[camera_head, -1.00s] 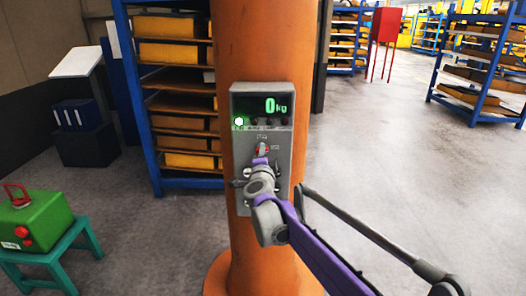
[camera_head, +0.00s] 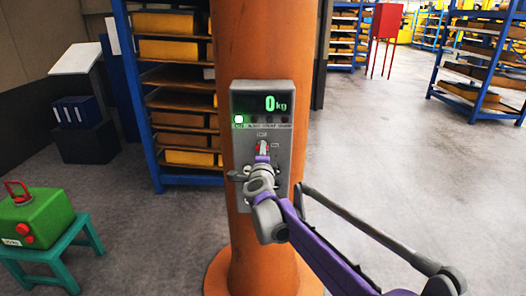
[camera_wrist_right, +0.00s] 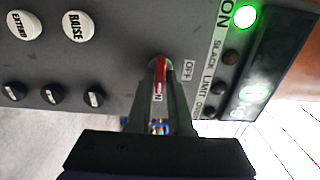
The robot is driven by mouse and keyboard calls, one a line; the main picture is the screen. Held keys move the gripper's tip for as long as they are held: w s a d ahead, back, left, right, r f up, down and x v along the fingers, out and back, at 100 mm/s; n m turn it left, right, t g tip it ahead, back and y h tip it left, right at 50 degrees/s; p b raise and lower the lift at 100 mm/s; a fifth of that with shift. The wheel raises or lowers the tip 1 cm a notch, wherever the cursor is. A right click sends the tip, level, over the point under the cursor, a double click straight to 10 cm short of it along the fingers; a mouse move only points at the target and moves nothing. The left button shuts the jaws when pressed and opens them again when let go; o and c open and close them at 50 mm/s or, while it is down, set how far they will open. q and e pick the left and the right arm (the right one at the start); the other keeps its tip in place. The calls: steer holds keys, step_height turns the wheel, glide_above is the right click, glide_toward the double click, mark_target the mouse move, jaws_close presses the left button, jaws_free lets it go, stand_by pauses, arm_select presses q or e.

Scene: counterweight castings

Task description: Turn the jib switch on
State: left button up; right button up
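The jib switch (camera_head: 264,147) is a small red lever on the grey control box, with one label above it and one to its right. In the right wrist view the red lever (camera_wrist_right: 160,70) points down the picture toward a label that seems to read ON, and the OFF label is to its right. My right gripper (camera_head: 262,157) is at the switch. Its two narrow fingers (camera_wrist_right: 160,80) lie on either side of the lever and look closed on it, hiding part of it. My left gripper is not in view.
The control box (camera_head: 282,165) is fixed to an orange column (camera_head: 263,45). Its display (camera_head: 275,103) reads 0 kg, and a green lamp (camera_head: 239,119) is lit. EXTEND (camera_wrist_right: 24,24) and RAISE (camera_wrist_right: 78,24) buttons are nearby. A green case (camera_head: 40,222) sits on a teal stool (camera_head: 60,256).

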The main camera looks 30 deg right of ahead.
steer(key=o, duration=0.3)
steer(key=b+v, duration=0.1)
steer(key=v, duration=0.9)
steer(key=shift+s+a, duration=0.2)
steer(key=shift+s, duration=0.15)
